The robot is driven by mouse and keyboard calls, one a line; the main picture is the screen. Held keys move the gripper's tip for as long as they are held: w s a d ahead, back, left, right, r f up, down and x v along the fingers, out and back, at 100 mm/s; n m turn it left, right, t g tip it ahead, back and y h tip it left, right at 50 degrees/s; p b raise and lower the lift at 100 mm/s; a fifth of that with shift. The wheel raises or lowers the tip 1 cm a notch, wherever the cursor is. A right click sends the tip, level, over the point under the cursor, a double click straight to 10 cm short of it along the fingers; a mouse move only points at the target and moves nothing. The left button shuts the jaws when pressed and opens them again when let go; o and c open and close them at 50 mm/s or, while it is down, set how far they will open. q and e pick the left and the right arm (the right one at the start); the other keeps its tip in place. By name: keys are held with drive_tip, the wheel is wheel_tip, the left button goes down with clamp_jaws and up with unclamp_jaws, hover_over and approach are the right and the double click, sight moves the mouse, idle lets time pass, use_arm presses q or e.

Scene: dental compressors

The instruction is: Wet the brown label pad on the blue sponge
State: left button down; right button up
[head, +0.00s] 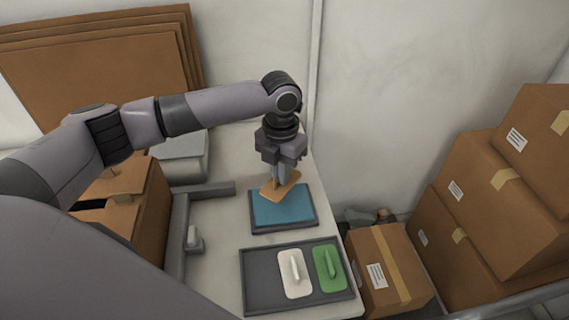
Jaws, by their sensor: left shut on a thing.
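The blue sponge (283,212) lies flat in a dark shallow tray (285,230) on the light table. My left gripper (281,180) points down over the back of the sponge and is shut on the brown label pad (272,191). The pad is tilted and overlaps the sponge's back edge in the picture; I cannot tell whether it touches the sponge. The gripper hides the top of the pad. My right gripper is not in view.
A dark tray (262,298) in front holds a white pad (294,272) and a green pad (329,268), with bare room at its left. Cardboard boxes (500,220) are stacked at the right. An open carton (150,206) stands at the left.

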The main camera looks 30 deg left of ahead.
sight(282, 203)
use_arm(q)
drive_tip(key=shift+w, duration=0.1)
drive_tip(key=shift+f+b, duration=0.3)
drive_tip(key=shift+f, duration=0.5)
wheel_tip(282, 203, down, 4)
drive_tip(key=b, duration=0.4)
drive_tip(key=shift+r, duration=0.25)
drive_tip(key=shift+f+b, duration=0.5)
drive_tip(key=shift+b, duration=0.15)
drive_tip(key=shift+f, duration=0.5)
